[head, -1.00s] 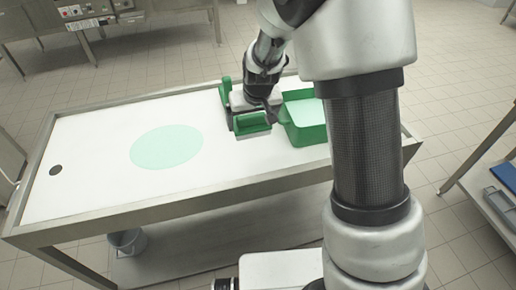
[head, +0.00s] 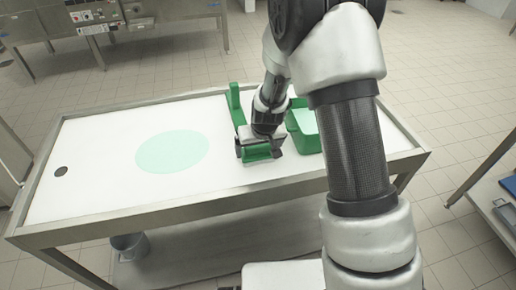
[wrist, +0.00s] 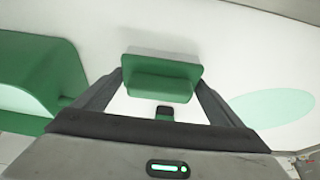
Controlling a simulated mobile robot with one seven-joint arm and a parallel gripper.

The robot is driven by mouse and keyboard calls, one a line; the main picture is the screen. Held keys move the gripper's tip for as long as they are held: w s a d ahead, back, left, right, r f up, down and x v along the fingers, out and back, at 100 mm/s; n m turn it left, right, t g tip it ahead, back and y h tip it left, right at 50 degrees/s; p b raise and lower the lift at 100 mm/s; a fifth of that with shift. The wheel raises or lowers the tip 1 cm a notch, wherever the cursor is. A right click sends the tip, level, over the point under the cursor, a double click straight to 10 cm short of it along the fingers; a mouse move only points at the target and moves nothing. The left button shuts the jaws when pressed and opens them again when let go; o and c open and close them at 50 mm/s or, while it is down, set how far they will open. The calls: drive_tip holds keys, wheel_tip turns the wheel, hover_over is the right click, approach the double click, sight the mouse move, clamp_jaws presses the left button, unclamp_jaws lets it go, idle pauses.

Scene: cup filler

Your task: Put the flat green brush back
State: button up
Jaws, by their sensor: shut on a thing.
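My gripper (head: 259,149) is shut on the flat green brush (head: 258,154), low over the right half of the white table top. In the wrist view the brush (wrist: 163,82) is a green block with a grey upper strip, held crosswise between the two fingertips. I cannot tell whether it touches the table. An open green box (head: 304,128) stands right of my gripper, partly hidden by my arm, and shows at the left of the wrist view (wrist: 45,80).
The white table top (head: 90,150) has a raised metal rim. A pale green disc (head: 172,152) lies left of my gripper, and a dark round hole (head: 61,171) is at the far left. The table's left half is otherwise clear. A bucket (head: 128,246) stands below.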

drive_tip(key=o, duration=0.8)
drive_tip(key=shift+f, duration=0.1)
drive_tip(key=shift+r+p, duration=0.25)
drive_tip(key=shift+p, duration=0.05)
drive_tip(key=s+d+r, duration=0.2)
drive_tip(key=s+r, duration=0.3)
drive_tip(key=r, duration=0.3)
drive_tip(key=s+d+r+m+p, duration=0.15)
drive_tip(key=s+r, duration=0.25)
drive_tip(key=r, duration=0.5)
drive_tip(key=s+d+r+n+b, duration=0.1)
drive_tip(key=s+d+r, duration=0.2)
drive_tip(key=s+r, duration=0.35)
drive_tip(key=s+d+r+m, duration=0.1)
drive_tip(key=s+d+r, duration=0.1)
drive_tip(key=s, duration=0.4)
drive_tip(key=s+d+r+t+h, duration=0.1)
drive_tip(key=s+d+r, duration=0.1)
drive_tip(key=s+r, duration=0.3)
drive_tip(key=shift+s+d+r+m, duration=0.15)
drive_tip(key=shift+s+d+m, duration=0.2)
drive_tip(key=shift+s, duration=0.35)
